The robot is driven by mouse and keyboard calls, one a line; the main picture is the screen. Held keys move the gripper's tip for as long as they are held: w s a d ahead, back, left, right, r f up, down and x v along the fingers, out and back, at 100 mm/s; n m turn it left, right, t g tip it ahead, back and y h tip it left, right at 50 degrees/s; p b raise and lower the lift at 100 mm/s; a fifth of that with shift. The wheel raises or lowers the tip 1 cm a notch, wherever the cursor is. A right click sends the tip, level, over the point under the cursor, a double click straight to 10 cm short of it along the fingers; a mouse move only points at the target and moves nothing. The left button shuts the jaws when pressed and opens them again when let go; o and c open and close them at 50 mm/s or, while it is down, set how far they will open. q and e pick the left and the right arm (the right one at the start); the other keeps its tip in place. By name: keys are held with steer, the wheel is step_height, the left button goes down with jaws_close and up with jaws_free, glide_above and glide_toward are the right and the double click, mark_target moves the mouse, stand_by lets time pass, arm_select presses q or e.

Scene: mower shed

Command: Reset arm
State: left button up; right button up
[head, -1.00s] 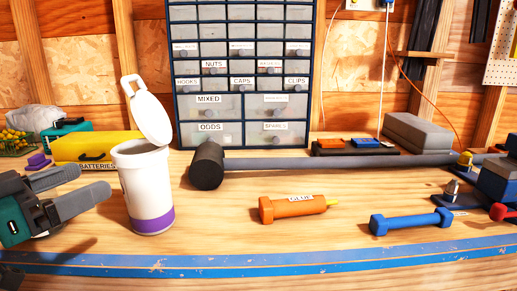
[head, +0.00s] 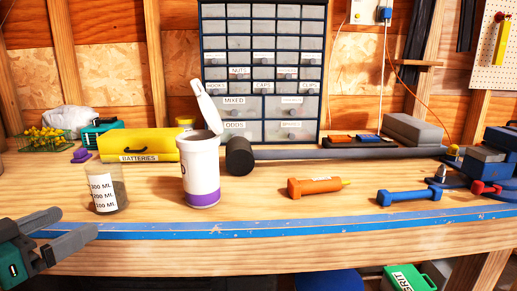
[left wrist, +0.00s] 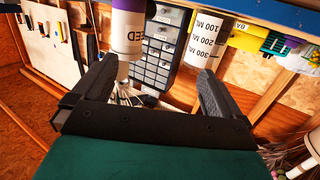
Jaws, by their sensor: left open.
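My left gripper (head: 72,238) is at the lower left of the head view, in front of the bench's blue front edge. It is open and empty. In the left wrist view its two dark fingers (left wrist: 155,85) stand apart with nothing between them. A white tub with a purple band (head: 201,175) stands upright on the bench with its lid tipped open; it also shows in the left wrist view (left wrist: 127,25). A clear measuring cup (head: 106,190) with ML marks stands left of the tub. My right gripper is not in view.
A yellow batteries case (head: 150,146) lies behind the cup. An orange glue tube (head: 315,187) and a blue dumbbell-shaped tool (head: 408,196) lie to the right. A labelled drawer cabinet (head: 263,70) stands at the back. A green grit box (head: 408,278) is below the bench.

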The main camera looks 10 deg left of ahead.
arm_select(q)
steer(key=s+d+f+n+g+y+p, duration=0.1)
steer(key=s+f+n+g+y+p, duration=0.2)
steer(key=f, duration=1.6)
steer(key=s+d+f+m+g+p, duration=0.1)
steer(key=d+f, duration=0.4)
steer(key=d, duration=0.5)
steer(key=s+d+f+m+g+p, duration=0.1)
steer(key=d+f, duration=0.4)
steer(key=d, duration=0.5)
steer(key=shift+s+d+f+m+g+h, duration=0.15)
steer(key=shift+s+f+m+g+h, duration=0.25)
steer(key=shift+s, duration=0.3)
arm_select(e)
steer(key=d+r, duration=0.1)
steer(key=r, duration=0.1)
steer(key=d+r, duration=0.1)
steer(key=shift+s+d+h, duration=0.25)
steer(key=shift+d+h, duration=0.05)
arm_select(q)
steer(key=shift+r, duration=0.1)
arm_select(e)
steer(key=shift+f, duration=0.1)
